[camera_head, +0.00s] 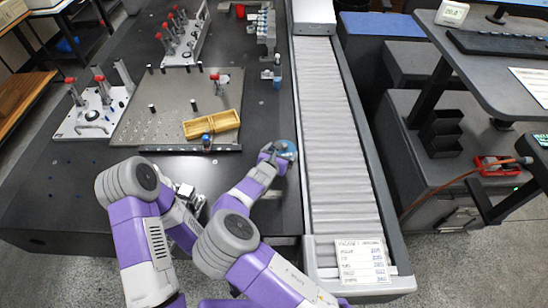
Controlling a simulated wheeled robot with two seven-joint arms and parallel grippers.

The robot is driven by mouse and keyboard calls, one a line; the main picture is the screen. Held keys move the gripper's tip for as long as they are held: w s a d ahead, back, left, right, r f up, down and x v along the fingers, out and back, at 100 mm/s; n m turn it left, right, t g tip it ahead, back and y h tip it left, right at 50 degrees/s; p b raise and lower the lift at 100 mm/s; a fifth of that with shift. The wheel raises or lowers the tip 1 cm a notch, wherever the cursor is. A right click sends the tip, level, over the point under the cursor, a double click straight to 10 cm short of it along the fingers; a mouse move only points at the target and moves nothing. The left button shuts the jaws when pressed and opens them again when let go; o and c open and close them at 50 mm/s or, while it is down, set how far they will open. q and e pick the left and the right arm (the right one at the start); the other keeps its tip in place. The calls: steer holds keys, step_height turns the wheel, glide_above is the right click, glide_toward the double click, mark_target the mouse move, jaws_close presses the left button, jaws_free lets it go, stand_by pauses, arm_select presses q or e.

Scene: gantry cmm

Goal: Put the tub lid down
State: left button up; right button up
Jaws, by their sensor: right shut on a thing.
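My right gripper (281,154) is shut on a small, round, pale blue thing, which looks like the tub lid (290,149). It is at the right edge of the dark table, beside the grey bellows. The gripper covers part of the lid, and I cannot tell whether the lid touches the table. My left gripper (190,195) is low over the front of the table, partly behind my own arm, and its jaws are too small to read. A small blue-topped thing (206,139) stands at the front edge of the fixture plate; I cannot tell if it is the tub.
The fixture plate (170,105) holds an open yellow case (212,125). Red-knobbed clamps stand on a white plate (92,118) and another plate (184,48) behind. The long grey bellows (335,130) bounds the table's right side. Dark table (262,110) is bare right of the fixture plate.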

steer(key=w+a+r+n+y, duration=0.1)
steer(key=w+a+r+y, duration=0.1)
steer(key=w+a+r, duration=0.15)
steer(key=shift+n, duration=0.3)
steer(key=f, duration=0.2)
steer(key=f+b, duration=0.1)
steer(key=f, duration=0.1)
steer(key=f+b, duration=0.1)
steer(key=f, duration=0.1)
steer(key=shift+w+f, duration=0.2)
steer(key=shift+w, duration=0.15)
steer(key=shift+f+b, duration=0.7)
steer(key=shift+f, duration=1.5)
steer(key=shift+r, duration=0.1)
steer(key=shift+d+f+b, duration=0.1)
steer(key=shift+f+b, duration=0.25)
steer(key=shift+f, duration=0.3)
